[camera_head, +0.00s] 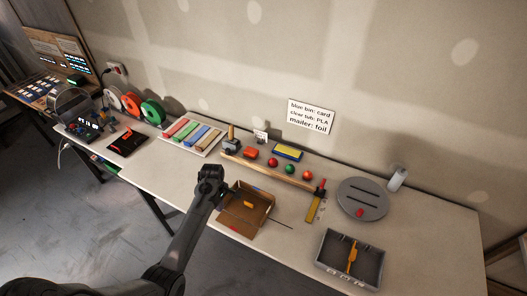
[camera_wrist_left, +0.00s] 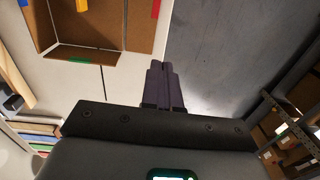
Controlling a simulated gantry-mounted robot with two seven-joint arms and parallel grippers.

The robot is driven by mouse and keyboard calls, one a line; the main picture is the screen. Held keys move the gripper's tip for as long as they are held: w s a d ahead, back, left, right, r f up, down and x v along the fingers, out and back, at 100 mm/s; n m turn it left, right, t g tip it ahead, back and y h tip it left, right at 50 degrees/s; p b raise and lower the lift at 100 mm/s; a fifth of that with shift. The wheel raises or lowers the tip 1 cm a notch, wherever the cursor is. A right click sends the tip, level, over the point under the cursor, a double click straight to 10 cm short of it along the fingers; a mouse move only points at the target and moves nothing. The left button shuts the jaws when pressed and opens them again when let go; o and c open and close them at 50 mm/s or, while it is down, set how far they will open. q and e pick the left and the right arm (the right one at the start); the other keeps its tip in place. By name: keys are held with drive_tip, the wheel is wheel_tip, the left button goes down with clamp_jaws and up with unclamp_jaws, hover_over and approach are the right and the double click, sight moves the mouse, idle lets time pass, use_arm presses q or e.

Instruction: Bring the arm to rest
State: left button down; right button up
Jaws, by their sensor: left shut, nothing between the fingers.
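My left arm reaches up from the bottom of the head view, and its gripper (camera_head: 211,178) is near the table's front edge, just left of the open cardboard box (camera_head: 262,221). In the left wrist view the two dark fingers (camera_wrist_left: 164,88) lie together with nothing between them. The gripper is shut and empty, and no object touches the fingers in that view. The cardboard box also shows in the left wrist view (camera_wrist_left: 128,22). My right gripper is not in either view.
The white table (camera_head: 405,230) holds a grey bin (camera_head: 326,266), a grey round plate (camera_head: 375,204), a wooden strip (camera_head: 262,168) with small coloured balls behind it, a tray of coloured bars (camera_head: 212,150) and several filament spools (camera_head: 152,112). Grey floor lies free in front of the table.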

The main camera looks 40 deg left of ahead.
use_arm(q)
drive_tip(key=s+d+f+m+g+y+p, duration=0.15)
drive_tip(key=s+d, duration=0.25)
drive_tip(key=s, duration=0.4)
drive_tip(key=s+d+f+m+g+p, duration=0.1)
drive_tip(key=s+d+f+m+p, duration=0.2)
drive_tip(key=s, duration=0.6)
drive_tip(key=s+d+r+m+t, duration=0.3)
drive_tip(key=d+r+m, duration=0.65)
drive_tip(key=d, duration=0.45)
drive_tip(key=w+d+r+m+t+h, duration=0.1)
drive_tip(key=d+r+m, duration=0.2)
drive_tip(key=r+m, duration=0.1)
drive_tip(key=w+d+r+m+t, duration=0.2)
drive_tip(key=d+r+m, duration=0.2)
drive_tip(key=r, duration=0.3)
drive_tip(key=shift+w+r+m+h, duration=0.3)
drive_tip(key=shift+h, duration=0.05)
